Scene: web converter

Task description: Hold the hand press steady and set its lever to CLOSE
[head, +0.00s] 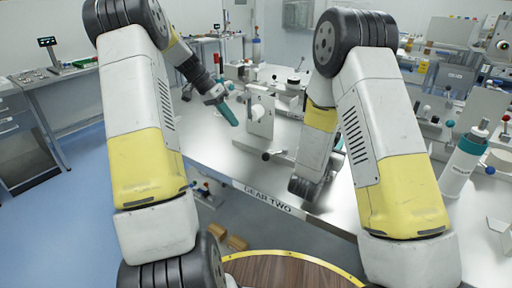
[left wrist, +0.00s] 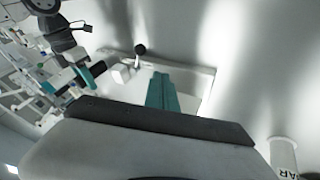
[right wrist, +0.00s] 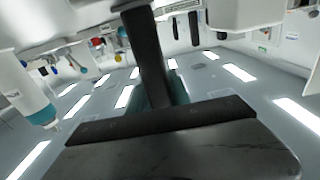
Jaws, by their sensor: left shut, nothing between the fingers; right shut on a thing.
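A white upright fixture (head: 260,115) with a round disc stands on the table in the head view. A black-knobbed lever (head: 266,156) lies low in front of it; its right end runs behind my right arm. I cannot tell which part is the hand press, and no CLOSE mark is readable. My left gripper (head: 229,114) is shut and empty, left of the fixture; its teal fingers (left wrist: 162,92) show near a black knob (left wrist: 140,48) in the left wrist view. My right gripper (right wrist: 160,95) is shut on a dark bar (right wrist: 147,50); the head view hides this grip behind my arm.
Another white device (head: 290,97) stands behind the fixture. The table left of the fixture is mostly clear.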

